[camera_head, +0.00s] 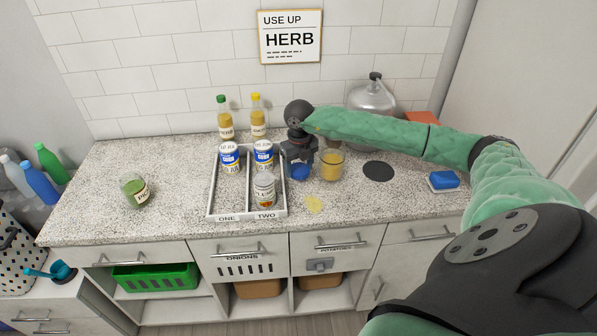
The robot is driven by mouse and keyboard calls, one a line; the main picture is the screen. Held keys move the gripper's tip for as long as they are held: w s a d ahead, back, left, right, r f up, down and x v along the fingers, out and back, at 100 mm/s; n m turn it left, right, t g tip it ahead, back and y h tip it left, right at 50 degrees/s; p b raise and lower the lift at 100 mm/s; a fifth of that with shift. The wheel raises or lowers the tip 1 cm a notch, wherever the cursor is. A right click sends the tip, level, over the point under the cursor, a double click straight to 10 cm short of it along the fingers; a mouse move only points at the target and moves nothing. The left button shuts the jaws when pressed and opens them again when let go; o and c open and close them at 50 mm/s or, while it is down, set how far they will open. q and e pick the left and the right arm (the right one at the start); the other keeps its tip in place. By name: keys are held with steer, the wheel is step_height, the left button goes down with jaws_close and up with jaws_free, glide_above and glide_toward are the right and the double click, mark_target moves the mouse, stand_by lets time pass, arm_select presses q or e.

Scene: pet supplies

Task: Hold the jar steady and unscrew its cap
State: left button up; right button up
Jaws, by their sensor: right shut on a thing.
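My right gripper (300,160) reaches in from the right and points down just right of the tray, left of a yellow-filled glass jar (331,166). It is shut on a small blue object (300,172), mostly hidden by the fingers; I cannot tell whether this is a cap or part of a can. A green-filled jar (134,191) with a pale label stands alone at the counter's left. A labelled jar (264,190) stands in the front of the tray's right compartment. Which jar the task means is not clear. My left gripper is not in view.
A two-compartment tray (236,217), marked ONE and TWO, also holds blue-and-white cans (229,155). Two bottles (224,118) stand behind it. The counter's left is mostly clear.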

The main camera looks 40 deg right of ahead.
mark_target(300, 169)
steer(key=shift+s+f, duration=0.2)
steer(key=shift+f, duration=0.05)
step_height(300, 169, down, 2)
steer(key=shift+p, duration=0.7)
steer(key=shift+w+f, duration=0.1)
steer(key=shift+f, duration=0.3)
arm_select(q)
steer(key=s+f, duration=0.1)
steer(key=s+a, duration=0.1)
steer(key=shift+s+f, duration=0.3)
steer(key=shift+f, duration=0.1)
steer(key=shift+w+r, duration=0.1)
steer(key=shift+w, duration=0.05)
arm_select(e)
steer(key=shift+f, duration=0.1)
steer(key=o, duration=0.8)
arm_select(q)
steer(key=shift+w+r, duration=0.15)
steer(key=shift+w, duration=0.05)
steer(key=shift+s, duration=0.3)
